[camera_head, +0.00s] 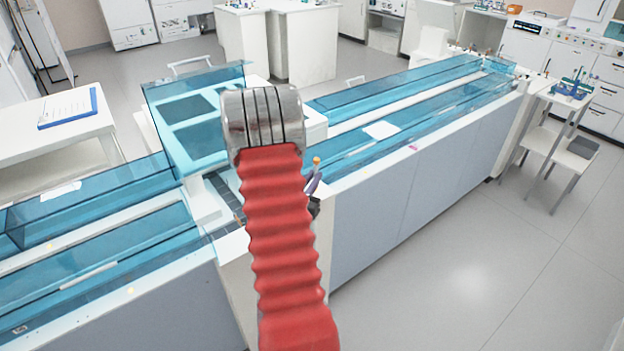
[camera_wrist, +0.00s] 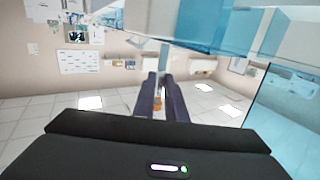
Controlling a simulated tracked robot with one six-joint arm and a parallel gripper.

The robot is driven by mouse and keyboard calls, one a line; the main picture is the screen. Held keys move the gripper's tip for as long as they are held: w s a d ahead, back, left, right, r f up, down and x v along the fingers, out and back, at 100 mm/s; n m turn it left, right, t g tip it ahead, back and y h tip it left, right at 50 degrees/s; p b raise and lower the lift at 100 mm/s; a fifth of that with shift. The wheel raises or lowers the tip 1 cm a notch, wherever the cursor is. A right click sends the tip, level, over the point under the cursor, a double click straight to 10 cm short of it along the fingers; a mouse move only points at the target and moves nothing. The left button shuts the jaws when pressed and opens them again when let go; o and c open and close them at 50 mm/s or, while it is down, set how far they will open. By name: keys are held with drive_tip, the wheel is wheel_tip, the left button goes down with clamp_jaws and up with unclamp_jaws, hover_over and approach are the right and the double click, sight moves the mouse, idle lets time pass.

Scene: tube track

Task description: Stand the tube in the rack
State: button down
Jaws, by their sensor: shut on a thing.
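The tube (camera_head: 316,161) shows in the head view as a small orange-topped piece at my gripper (camera_head: 314,183), just right of my red arm. In the wrist view an orange part of the tube (camera_wrist: 158,104) shows between the two dark fingers of my gripper (camera_wrist: 162,80), which is shut on it. Most of the tube is hidden by the fingers, and its exact tilt is hard to tell. A small blue rack (camera_head: 572,88) stands on a white side stand at the far right of the head view, well apart from my gripper. Its slots are too small to make out.
A long track bench with blue clear covers (camera_head: 400,100) runs across the head view, close to my gripper. A white table (camera_head: 70,135) with a blue clipboard stands at the left. The grey floor (camera_head: 470,270) in front of the bench at the right is clear.

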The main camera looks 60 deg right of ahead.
drive_tip(key=shift+f, duration=0.2)
idle(0.4)
drive_tip(key=c, duration=1.7)
unclamp_jaws()
drive_tip(key=a, duration=1.3)
drive_tip(key=shift+s+a+r, duration=0.15)
drive_tip(key=shift+s+a, duration=0.25)
